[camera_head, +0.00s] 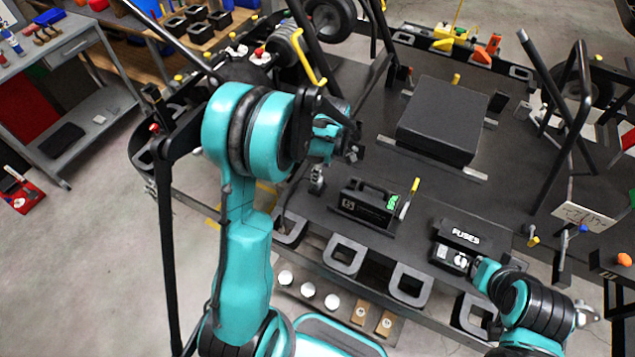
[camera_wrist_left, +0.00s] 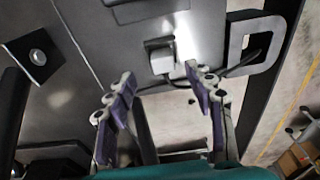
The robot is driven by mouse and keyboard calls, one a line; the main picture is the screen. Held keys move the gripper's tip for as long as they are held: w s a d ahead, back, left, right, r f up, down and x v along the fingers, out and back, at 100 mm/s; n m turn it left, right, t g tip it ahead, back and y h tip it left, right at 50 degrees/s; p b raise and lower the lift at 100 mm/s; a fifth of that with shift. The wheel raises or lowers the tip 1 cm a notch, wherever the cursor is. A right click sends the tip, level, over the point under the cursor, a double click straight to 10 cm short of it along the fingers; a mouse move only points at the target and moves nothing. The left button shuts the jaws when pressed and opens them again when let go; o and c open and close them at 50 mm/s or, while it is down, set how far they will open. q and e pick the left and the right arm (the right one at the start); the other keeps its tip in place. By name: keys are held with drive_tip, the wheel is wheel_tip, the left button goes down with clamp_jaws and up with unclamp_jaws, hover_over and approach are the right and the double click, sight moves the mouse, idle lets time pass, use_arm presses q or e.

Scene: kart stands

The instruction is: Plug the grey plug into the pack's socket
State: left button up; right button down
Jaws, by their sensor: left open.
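The pack looks to be the black box with a handle (camera_head: 362,207) on the kart deck; a green part sits at its right end. I cannot make out its socket. A small grey block that looks like the plug (camera_head: 317,180) stands left of the pack. In the left wrist view, a grey block (camera_wrist_left: 160,58) lies just beyond the fingers, with a dark cable at its right. My left gripper (camera_head: 350,145) is open and empty; its spread fingers also show in the left wrist view (camera_wrist_left: 160,92). My right gripper (camera_head: 480,268) is beside the fuse box; its fingers are unclear.
A box marked FUSES (camera_head: 462,236) sits right of the pack. A large dark flat block (camera_head: 442,120) stands behind it. A yellow-tipped lever (camera_head: 410,197) rises by the pack. Black frame tubes (camera_head: 565,115) stand at the right. Loop-shaped brackets (camera_head: 345,256) line the kart's near edge.

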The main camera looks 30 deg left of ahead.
use_arm(q)
drive_tip(key=f, duration=0.3)
drive_tip(key=a+f+b, duration=0.1)
drive_tip(key=f, duration=0.2)
drive_tip(key=shift+s+a+f, duration=0.1)
drive_tip(key=shift+s+f, duration=0.05)
drive_tip(key=shift+s, duration=0.05)
clamp_jaws()
